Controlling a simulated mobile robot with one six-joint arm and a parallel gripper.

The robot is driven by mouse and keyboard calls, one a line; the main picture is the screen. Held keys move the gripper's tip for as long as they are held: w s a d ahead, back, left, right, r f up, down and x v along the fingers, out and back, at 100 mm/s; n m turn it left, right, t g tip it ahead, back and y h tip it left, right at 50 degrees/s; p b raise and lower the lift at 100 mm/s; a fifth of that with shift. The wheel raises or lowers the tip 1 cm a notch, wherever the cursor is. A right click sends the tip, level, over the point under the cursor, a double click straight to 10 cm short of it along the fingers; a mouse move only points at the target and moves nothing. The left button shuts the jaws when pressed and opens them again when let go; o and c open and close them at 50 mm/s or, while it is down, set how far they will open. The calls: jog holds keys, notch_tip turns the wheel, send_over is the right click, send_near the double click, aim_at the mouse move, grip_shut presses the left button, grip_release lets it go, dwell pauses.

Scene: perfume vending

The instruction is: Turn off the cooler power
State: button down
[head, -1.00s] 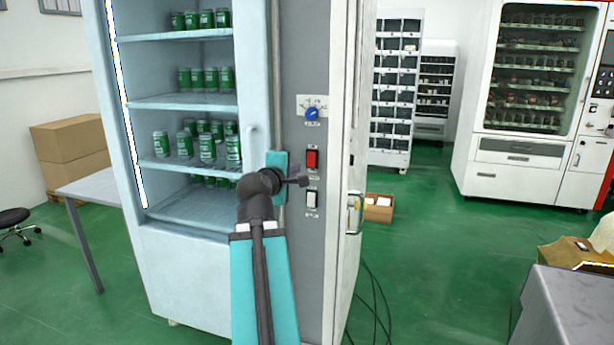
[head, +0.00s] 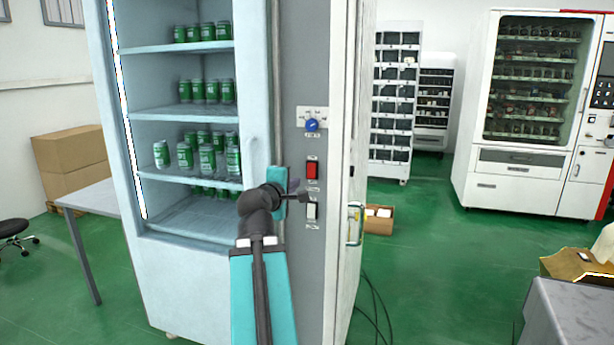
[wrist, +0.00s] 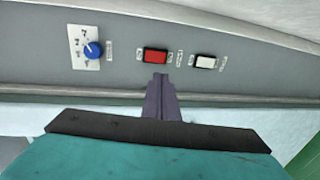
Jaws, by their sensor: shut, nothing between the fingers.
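The cooler (head: 190,275) is a tall pale cabinet with a grey control panel (head: 300,65) on its right side. A red rocker switch (head: 312,169) sits on the panel between a blue dial (head: 312,125) above and a white rocker switch (head: 312,211) below. My gripper (head: 303,194) is in front of the panel, between the heights of the red and white switches. In the wrist view, the shut, empty fingers (wrist: 160,82) point at the panel, with their tips at the near edge of the red switch (wrist: 156,55). I cannot tell whether they touch it.
Green cans (head: 206,158) stand on the cooler's shelves. A handle (head: 355,225) sticks out from the cooler's right side, near a small box (head: 378,220) on the floor. A grey table (head: 90,198) is at the left. Open green floor lies to the right.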

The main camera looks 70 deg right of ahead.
aim_at(310, 175)
jog(key=d+p, duration=0.3)
jog(key=p, duration=0.3)
jog(key=shift+w+f, duration=0.1)
jog(key=shift+w, duration=0.05)
jog(key=d+p, duration=0.1)
jog(key=p, duration=0.2)
jog(key=d+p, duration=0.1)
jog(key=p, duration=0.3)
jog(key=shift+w+d+f, duration=0.15)
jog(key=shift+d, duration=0.1)
jog(key=d+p, duration=0.1)
jog(key=p, duration=0.3)
jog(key=shift+w+d+f, duration=0.1)
jog(key=shift+f, duration=0.1)
dwell(0.4)
jog(key=shift+w+d+f+p, duration=0.15)
jog(key=shift+d+f+p, duration=0.15)
jog(key=shift+d, duration=0.75)
jog(key=shift+w+d+f+p, duration=0.15)
jog(key=shift+d+p, duration=0.3)
jog(key=shift+d, duration=0.6)
jog(key=shift+w+d+f+p, duration=0.1)
jog(key=shift+d+f+p, duration=0.25)
jog(key=shift+d, duration=0.7)
